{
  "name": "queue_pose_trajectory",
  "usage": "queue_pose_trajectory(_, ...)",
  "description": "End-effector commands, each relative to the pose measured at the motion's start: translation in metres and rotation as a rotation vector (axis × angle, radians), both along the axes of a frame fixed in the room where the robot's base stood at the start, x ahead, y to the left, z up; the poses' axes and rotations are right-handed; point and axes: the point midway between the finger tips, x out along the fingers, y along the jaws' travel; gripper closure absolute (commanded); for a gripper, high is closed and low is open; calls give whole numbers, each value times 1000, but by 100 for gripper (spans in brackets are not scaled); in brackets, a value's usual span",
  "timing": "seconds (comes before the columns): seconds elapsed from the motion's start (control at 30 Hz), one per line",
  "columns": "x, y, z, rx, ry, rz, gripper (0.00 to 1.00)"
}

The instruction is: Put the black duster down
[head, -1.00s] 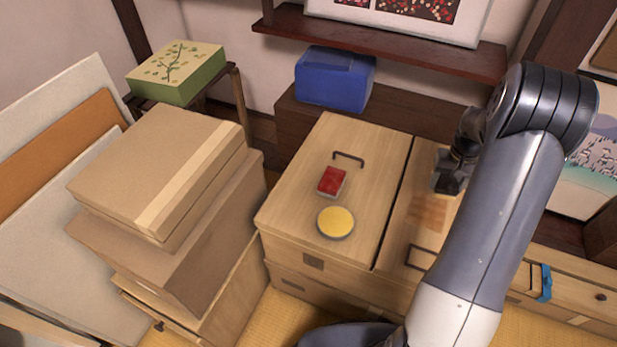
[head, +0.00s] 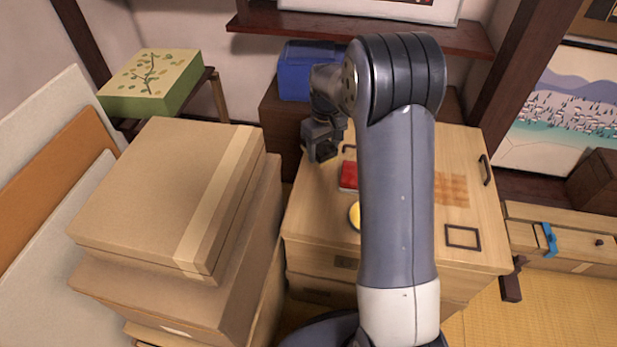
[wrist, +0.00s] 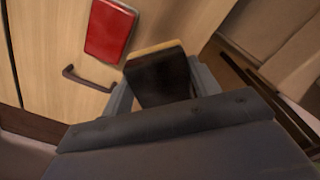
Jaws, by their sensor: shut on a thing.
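The black duster (wrist: 160,76) is in the wrist view, a dark block with a yellowish strip along one edge. My gripper (wrist: 155,92) is shut on it, with a finger on either side. In the head view my gripper (head: 322,150) is over the back left part of the wooden chest top (head: 322,205), and the duster there cannot be told apart from the dark gripper. In the wrist view the duster appears above the chest top, but I cannot tell whether it touches.
A red box (head: 348,175) and a yellow round thing (head: 354,215) are on the chest, partly behind my arm. A dark handle (wrist: 88,80) is near the red box. Stacked cardboard boxes (head: 165,195) stand at the left. A blue box (head: 295,75) is behind.

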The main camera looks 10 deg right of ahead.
Motion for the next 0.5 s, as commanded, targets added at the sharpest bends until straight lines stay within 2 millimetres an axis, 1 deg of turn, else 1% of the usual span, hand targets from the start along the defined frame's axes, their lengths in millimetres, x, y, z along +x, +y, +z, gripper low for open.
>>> queue_pose_trajectory(0.03,-1,1,-10,0,4,3,61)
queue_pose_trajectory(0.2,-1,1,-44,0,5,3,61)
queue_pose_trajectory(0.3,-1,1,-55,1,4,3,61)
queue_pose_trajectory(0.43,-1,1,-64,0,3,2,61)
queue_pose_trajectory(0.5,-1,1,-71,0,4,2,61)
